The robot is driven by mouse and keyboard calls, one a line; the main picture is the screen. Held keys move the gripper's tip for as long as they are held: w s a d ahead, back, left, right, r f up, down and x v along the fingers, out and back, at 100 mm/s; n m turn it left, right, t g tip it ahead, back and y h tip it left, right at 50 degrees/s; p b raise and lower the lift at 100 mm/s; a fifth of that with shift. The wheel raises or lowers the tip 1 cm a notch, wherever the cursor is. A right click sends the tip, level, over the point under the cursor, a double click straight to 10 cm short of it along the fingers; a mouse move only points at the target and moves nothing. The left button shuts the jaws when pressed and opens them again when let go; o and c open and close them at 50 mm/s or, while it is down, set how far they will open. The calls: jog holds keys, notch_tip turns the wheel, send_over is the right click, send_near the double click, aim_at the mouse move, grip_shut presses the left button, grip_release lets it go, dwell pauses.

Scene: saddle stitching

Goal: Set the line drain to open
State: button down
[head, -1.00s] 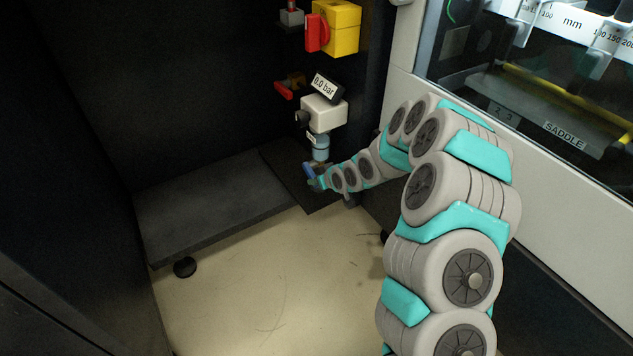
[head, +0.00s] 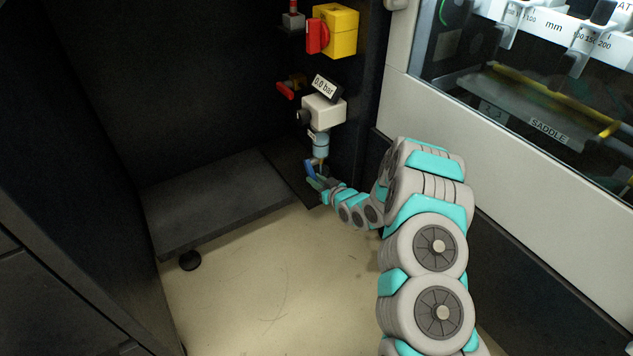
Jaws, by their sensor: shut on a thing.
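The line drain sits under the blue bowl (head: 321,147) of the air unit on the dark machine wall. A small blue lever (head: 310,170) shows below the bowl, beside a brassy stem (head: 318,162). My gripper (head: 313,176) is at this lever, at the end of my arm reaching in from the right. Its jaws look small here and appear closed on the blue lever. The far side of the lever and the contact between jaws and lever are hard to make out.
Above are the white regulator (head: 324,111) with a 0.0 bar display (head: 326,87), a red lever (head: 285,91) and a red-yellow switch (head: 338,30). A dark plinth (head: 215,205) lies below left. The pale floor in front is clear.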

dwell(0.5)
jog(key=c, duration=0.7)
grip_release()
jog(key=shift+a, duration=0.1)
jog(key=shift+v, duration=3.85)
jog(key=shift+f, duration=0.2)
